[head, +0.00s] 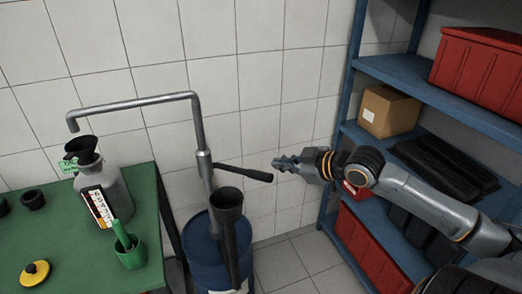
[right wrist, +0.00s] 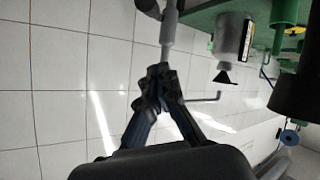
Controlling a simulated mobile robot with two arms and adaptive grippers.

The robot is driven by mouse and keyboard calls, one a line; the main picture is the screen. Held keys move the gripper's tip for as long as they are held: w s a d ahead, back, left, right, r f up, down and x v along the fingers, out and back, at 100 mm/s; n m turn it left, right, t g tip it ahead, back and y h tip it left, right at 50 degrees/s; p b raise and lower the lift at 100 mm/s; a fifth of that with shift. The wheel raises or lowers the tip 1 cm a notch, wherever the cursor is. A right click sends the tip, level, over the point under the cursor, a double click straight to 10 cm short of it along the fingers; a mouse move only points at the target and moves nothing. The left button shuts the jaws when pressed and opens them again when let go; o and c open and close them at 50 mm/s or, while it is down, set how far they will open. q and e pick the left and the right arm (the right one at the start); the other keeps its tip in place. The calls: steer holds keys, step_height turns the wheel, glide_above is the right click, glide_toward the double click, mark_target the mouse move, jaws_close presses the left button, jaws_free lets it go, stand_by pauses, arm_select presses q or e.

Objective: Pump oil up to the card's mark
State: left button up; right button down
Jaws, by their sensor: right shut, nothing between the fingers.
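A grey hand pump (head: 200,140) stands on a blue drum (head: 200,252), its spout reaching left over a black funnel (head: 82,150). The funnel sits in the neck of a grey jug (head: 116,188) on the green bench. A card with a marked scale (head: 97,207) is in front of the jug. The black pump handle (head: 245,173) points right, tilted slightly down. My right gripper (head: 280,162) is shut and empty, just right of the handle's end. It also shows in the right wrist view (right wrist: 160,73), with the pump pipe (right wrist: 168,30) beyond. My left gripper is out of view.
A dark upright cylinder (head: 228,203) stands in front of the pump. A green cup (head: 130,255) and a yellow-and-black disc (head: 36,272) rest on the bench (head: 75,235). Blue shelves (head: 350,135) with a cardboard box (head: 389,110) and red bins stand at right.

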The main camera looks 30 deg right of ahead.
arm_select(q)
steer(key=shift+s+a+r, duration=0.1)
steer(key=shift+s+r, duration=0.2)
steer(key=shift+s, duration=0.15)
arm_select(e)
steer(key=shift+r, duration=0.3)
steer(key=p, duration=0.3)
glide_above(262, 176)
steer(key=a, duration=0.2)
step_height(262, 176, down, 4)
steer(key=f, duration=0.1)
steer(key=d+f, duration=0.1)
steer(key=d+f+p, duration=0.1)
steer(key=f, duration=0.1)
steer(key=shift+s, duration=0.2)
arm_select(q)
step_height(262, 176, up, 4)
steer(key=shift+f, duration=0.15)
arm_select(e)
steer(key=shift+w+f, duration=0.1)
